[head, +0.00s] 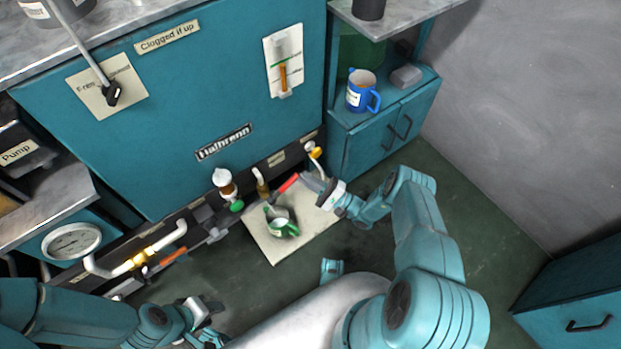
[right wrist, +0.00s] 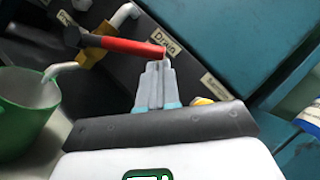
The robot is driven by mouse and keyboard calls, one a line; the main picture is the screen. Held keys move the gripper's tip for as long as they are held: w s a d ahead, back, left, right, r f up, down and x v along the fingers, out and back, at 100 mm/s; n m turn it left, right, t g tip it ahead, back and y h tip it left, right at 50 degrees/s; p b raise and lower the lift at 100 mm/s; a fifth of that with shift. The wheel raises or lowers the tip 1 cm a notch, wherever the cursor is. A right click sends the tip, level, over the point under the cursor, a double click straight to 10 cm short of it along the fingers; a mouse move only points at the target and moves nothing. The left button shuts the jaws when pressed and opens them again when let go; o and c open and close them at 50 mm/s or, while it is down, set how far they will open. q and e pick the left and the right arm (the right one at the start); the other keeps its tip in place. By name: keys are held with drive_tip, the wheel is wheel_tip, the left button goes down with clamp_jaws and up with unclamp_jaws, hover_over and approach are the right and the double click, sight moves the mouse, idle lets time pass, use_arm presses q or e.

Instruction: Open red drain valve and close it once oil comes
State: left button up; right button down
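The red drain valve handle (head: 289,183) sticks out to the right from the dark lower panel, above the floor sheet. In the right wrist view the red handle (right wrist: 125,45) lies roughly level, beside a label reading "Drain" (right wrist: 166,40). My right gripper (head: 316,183) is at the handle's free end. Its fingers (right wrist: 158,65) look shut together, with the tips just below or touching that end; contact is unclear. A green jug (head: 287,231) stands on the sheet below. I see no clear oil stream. My left gripper (head: 208,325) is low at left, away from the valve.
The beige sheet (head: 260,242) lies on the dark green floor. A green-knobbed fitting (head: 237,206) and brass pipe (head: 262,184) are left of the valve. A yellow-knobbed fitting (head: 315,153) is close above my right gripper. A blue mug (head: 358,92) stands on the right cabinet.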

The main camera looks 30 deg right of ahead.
use_arm(q)
drive_tip(key=shift+s+r+p, duration=0.1)
drive_tip(key=shift+r+p, duration=0.35)
drive_tip(key=shift+r, duration=0.15)
use_arm(e)
drive_tip(key=shift+a+r, duration=0.25)
drive_tip(key=shift+r, duration=0.75)
use_arm(q)
drive_tip(key=shift+f, duration=0.1)
